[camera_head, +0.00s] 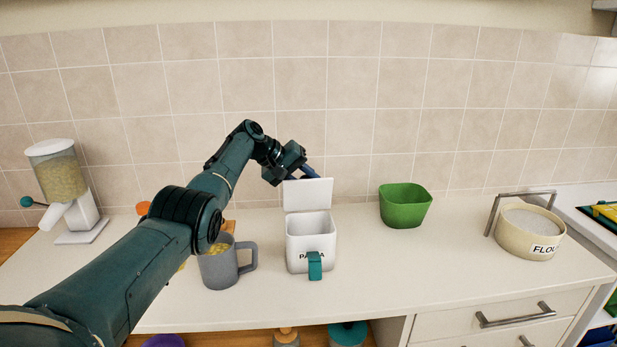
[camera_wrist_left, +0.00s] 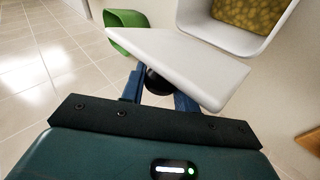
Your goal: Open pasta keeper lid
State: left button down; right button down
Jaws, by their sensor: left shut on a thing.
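The white pasta keeper (camera_head: 311,252), marked "PASTA" with a teal tab on its front, stands on the counter. Its flat white lid (camera_head: 307,196) stands upright at the back rim, and the top is open. The lid also shows in the left wrist view (camera_wrist_left: 185,62), with yellow pasta in the keeper (camera_wrist_left: 222,35) beyond it. My left gripper (camera_head: 306,173) is behind the lid's upper edge. In the left wrist view its blue fingers (camera_wrist_left: 158,90) are shut around a dark knob (camera_wrist_left: 157,80) on the lid. My right gripper is not in view.
A grey mug (camera_head: 219,266) stands left of the keeper, partly behind my arm. A green bowl (camera_head: 405,206) is at its right, and a flour container (camera_head: 529,232) farther right. A dispenser (camera_head: 62,185) stands far left. The counter in front of the green bowl is clear.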

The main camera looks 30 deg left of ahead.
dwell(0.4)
pick_arm(q)
jog(key=c, duration=1.1)
grip_release()
jog(key=shift+a+r, duration=0.1)
jog(key=b+v, duration=0.1)
jog(key=v, duration=1.2)
